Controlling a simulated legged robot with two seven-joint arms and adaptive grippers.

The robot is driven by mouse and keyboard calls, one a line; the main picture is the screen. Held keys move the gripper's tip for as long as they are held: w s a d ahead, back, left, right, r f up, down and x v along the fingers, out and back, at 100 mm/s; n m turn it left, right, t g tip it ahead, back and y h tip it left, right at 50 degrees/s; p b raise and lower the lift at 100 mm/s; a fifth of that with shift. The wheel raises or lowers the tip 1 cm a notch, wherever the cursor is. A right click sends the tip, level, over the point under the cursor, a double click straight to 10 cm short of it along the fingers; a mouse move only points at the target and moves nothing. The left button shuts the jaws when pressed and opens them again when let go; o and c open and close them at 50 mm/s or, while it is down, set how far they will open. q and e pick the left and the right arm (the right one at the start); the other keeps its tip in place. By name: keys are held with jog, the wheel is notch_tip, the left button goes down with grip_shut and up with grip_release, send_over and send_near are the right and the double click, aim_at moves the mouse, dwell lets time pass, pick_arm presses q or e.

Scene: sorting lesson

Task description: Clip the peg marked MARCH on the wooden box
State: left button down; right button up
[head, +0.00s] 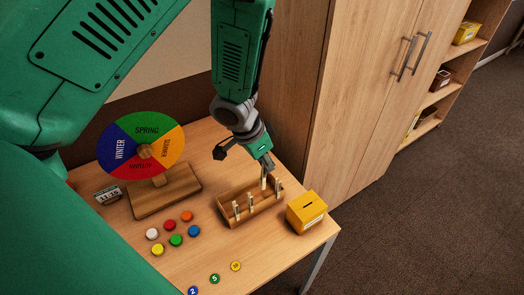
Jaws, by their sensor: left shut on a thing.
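The wooden box (226,215) is a low, open tray on the table, right of the middle. Several pale pegs stand upright at it, including one near its left end (236,210), one beside that (250,203) and one at its right end (277,187). My left gripper (265,168) points down over the box's right half and is shut on a pale peg (263,183). This held peg is upright; I cannot tell whether it touches the box wall. Markings on the pegs are too small to read, so I cannot tell which is MARCH. My right gripper is not in view.
A yellow slotted box (306,212) stands close to the right of the wooden box. A season wheel (148,130) on a wooden stand (180,193) is at left, beside a small date sign (108,194). Coloured discs (176,240) lie in front. A cupboard (345,90) rises behind.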

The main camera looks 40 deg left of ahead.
aim_at(264, 179)
pick_arm(q)
jog(key=shift+d+f+b, duration=0.2)
jog(key=shift+f+b, duration=2.15)
jog(key=shift+f, duration=0.3)
jog(key=shift+s+f+t+y+b, duration=0.2)
jog(key=shift+t+b, duration=0.35)
jog(key=shift+b, duration=1.55)
jog(key=shift+s+f+t+y+b, duration=0.15)
jog(key=shift+t+b, duration=0.4)
jog(key=shift+b, duration=1.55)
jog(key=shift+d+f+t+b, duration=0.1)
jog(key=shift+d+t+b, duration=0.3)
jog(key=shift+b, duration=1.1)
jog(key=shift+a, duration=0.15)
jog(key=shift+w, duration=0.1)
